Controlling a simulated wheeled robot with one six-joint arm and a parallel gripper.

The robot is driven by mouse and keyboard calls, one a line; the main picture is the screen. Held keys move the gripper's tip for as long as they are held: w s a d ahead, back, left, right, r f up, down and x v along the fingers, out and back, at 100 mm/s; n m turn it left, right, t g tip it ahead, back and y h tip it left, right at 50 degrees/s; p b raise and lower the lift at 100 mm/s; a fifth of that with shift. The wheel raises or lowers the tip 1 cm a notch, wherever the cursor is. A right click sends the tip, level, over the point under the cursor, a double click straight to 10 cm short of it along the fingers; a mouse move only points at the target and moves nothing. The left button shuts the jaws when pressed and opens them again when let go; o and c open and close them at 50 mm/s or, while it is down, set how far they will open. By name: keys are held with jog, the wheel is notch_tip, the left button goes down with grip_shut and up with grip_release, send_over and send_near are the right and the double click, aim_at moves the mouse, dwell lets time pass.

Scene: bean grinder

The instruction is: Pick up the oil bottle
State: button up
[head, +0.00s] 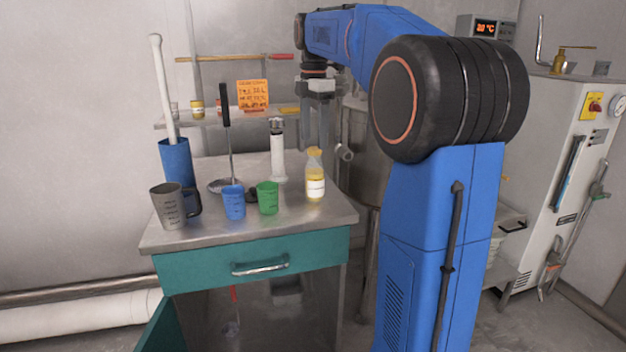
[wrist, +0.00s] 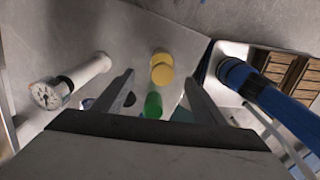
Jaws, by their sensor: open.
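The oil bottle (head: 315,178) stands upright near the right front of the metal worktop, with yellow oil, a yellowish cap and a pale label. In the wrist view its yellow top (wrist: 161,68) shows between the spread fingers. My gripper (head: 318,146) points down above and slightly behind the bottle in the head view. It is open and empty, and its fingers (wrist: 159,75) look apart from the bottle.
A green cup (head: 268,199), a blue cup (head: 233,203) and a grey jug (head: 168,207) stand left of the bottle. A white cylinder with a gauge (head: 278,155) stands behind. The worktop (head: 290,226) is clear at its front right.

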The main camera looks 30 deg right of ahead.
aim_at(313, 180)
notch_tip(313, 180, down, 9)
jog(key=shift+r, duration=0.2)
jog(key=shift+s+a+f, duration=0.1)
jog(key=shift+f, duration=1.25)
jog(key=shift+s+a+f, duration=0.1)
jog(key=shift+f, duration=1.2)
jog(key=c, duration=1.3)
